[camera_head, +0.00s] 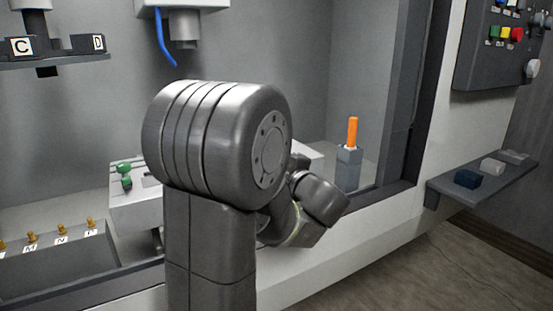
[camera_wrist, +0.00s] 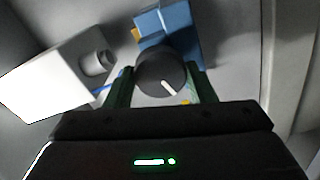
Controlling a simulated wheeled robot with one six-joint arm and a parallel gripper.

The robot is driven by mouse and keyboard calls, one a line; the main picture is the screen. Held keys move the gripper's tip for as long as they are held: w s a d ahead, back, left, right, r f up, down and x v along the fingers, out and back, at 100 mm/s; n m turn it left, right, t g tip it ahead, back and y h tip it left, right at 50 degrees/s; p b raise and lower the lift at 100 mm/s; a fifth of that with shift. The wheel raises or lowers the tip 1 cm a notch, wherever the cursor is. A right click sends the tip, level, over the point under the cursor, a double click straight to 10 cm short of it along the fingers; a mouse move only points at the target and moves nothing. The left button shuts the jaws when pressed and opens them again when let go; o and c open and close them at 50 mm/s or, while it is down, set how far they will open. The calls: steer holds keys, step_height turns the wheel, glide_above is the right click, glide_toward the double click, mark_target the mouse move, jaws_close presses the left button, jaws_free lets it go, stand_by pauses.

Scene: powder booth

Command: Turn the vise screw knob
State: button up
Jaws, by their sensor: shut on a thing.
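In the wrist view the vise screw knob (camera_wrist: 161,72) is a dark round knob with a white pointer line. The line slants toward the lower right in that picture. My gripper (camera_wrist: 160,88) has its two green fingers on either side of the knob and is shut on it. The blue vise body (camera_wrist: 170,24) is just beyond the knob. In the head view my own arm covers the knob, the vise and my gripper's fingers.
In the wrist view a white block (camera_wrist: 60,78) with a grey round fitting stands left of the knob. In the head view an orange rod (camera_head: 352,132) stands in a grey holder (camera_head: 347,168) at right. A shelf (camera_head: 480,185) and button panel (camera_head: 500,50) are farther right.

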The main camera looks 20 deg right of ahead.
steer(key=shift+m+p, duration=0.3)
steer(key=shift+m, duration=0.2)
steer(key=o, duration=1)
steer(key=shift+s, duration=0.15)
steer(key=s, duration=0.9)
steer(key=s+d, duration=0.1)
steer(key=s, duration=0.3)
steer(key=shift+s, duration=0.25)
